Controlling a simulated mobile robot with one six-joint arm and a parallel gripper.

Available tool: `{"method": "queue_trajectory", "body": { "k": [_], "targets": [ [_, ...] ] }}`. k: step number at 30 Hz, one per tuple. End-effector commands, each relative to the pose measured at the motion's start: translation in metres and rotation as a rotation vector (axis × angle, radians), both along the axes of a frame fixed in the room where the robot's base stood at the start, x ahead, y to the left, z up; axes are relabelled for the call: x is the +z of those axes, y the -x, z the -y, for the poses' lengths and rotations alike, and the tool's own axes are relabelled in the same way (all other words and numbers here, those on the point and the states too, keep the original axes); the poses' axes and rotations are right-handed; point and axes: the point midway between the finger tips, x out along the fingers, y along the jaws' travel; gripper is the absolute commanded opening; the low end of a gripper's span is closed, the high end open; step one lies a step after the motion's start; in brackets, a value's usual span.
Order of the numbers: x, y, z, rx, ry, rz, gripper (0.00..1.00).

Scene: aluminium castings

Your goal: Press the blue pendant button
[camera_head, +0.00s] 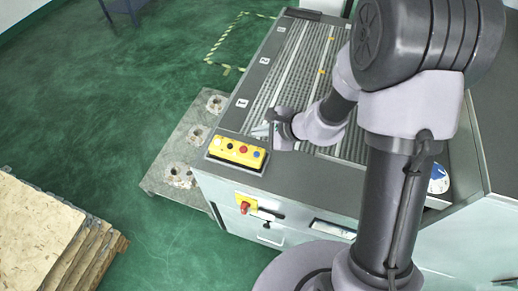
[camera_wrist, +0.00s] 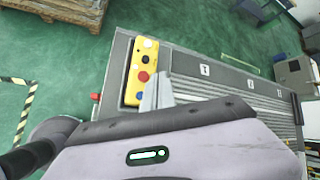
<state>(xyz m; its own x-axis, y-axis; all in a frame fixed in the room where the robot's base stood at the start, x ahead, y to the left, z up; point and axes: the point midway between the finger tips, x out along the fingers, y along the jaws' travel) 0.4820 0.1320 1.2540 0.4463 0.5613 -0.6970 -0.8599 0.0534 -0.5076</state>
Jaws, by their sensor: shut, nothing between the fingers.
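The yellow pendant (camera_head: 222,151) lies at the near left corner of the machine table, with a row of buttons on top. Its blue button (camera_head: 256,154) is at the right end, beside a red one. In the wrist view the pendant (camera_wrist: 135,68) is upright in the picture, and the blue button (camera_wrist: 140,95) is near its lower end, partly beside my fingers. My gripper (camera_head: 261,130) is shut and empty. In the head view it is just behind the pendant's right half. In the wrist view my gripper (camera_wrist: 158,90) is right of the blue button. I see no contact with it.
The ribbed, numbered machine table (camera_head: 285,75) extends behind the pendant. A red-and-yellow switch (camera_head: 246,205) sits on the cabinet front below. A stack of boards (camera_head: 45,235) stands at the lower left. The green floor (camera_head: 110,110) on the left is mostly clear.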

Motion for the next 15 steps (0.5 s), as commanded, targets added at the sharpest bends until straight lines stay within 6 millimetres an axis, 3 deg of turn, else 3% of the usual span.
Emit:
{"method": "queue_trajectory", "body": {
  "k": [5,15],
  "targets": [
    [-0.009,0.000,0.000,0.000,-0.001,-0.001,0.00],
    [-0.061,0.001,0.000,0.001,0.000,-0.002,0.00]
  ]
}}
